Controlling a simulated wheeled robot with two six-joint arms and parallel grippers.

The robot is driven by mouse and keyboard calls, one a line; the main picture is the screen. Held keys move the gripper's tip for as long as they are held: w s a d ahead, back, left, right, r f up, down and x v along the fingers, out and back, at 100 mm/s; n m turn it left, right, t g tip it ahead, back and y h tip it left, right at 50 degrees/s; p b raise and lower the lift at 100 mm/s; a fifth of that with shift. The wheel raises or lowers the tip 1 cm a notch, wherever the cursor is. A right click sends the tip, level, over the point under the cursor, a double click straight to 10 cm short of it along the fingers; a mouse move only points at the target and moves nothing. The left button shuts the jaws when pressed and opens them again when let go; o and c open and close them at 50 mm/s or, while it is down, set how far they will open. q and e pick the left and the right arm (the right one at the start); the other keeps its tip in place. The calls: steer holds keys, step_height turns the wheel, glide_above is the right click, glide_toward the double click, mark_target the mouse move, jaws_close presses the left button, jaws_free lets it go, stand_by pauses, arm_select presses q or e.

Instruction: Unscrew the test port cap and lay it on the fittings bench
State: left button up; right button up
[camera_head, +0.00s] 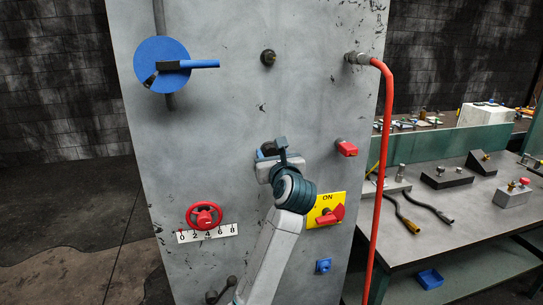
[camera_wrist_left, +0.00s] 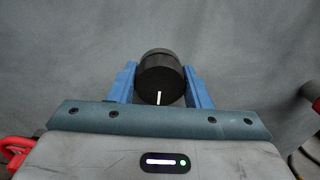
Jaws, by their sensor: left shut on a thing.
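The test port cap, a black round cap with a white mark (camera_wrist_left: 158,80), sits against the grey panel in the left wrist view. My left gripper (camera_wrist_left: 160,87) has its blue fingers on either side of the cap and is shut on it. In the head view the gripper (camera_head: 269,150) is at the middle of the panel (camera_head: 225,110), and the cap is mostly hidden behind it. Whether the cap is still threaded on its port cannot be told. The fittings bench (camera_head: 410,240), grey-topped, stands at the right. My right gripper is not in view.
A red pipe (camera_head: 383,170) runs down between panel and bench. Near my arm are a red handwheel (camera_head: 204,216), a red switch on a yellow plate (camera_head: 327,212) and a red handle (camera_head: 346,148). Blocks and black cables (camera_head: 430,207) lie on the bench, with bare patches between.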

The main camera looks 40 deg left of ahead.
arm_select(q)
steer(key=shift+f+n+b, duration=0.1)
steer(key=shift+n+b, duration=0.6)
steer(key=shift+b, duration=0.15)
steer(key=shift+n+b, duration=0.3)
steer(key=shift+n+b, duration=0.8)
steer(key=shift+b, duration=0.3)
steer(key=shift+s+d, duration=0.1)
steer(key=shift+d, duration=0.05)
steer(key=shift+s+d, duration=0.5)
steer(key=shift+d, duration=0.05)
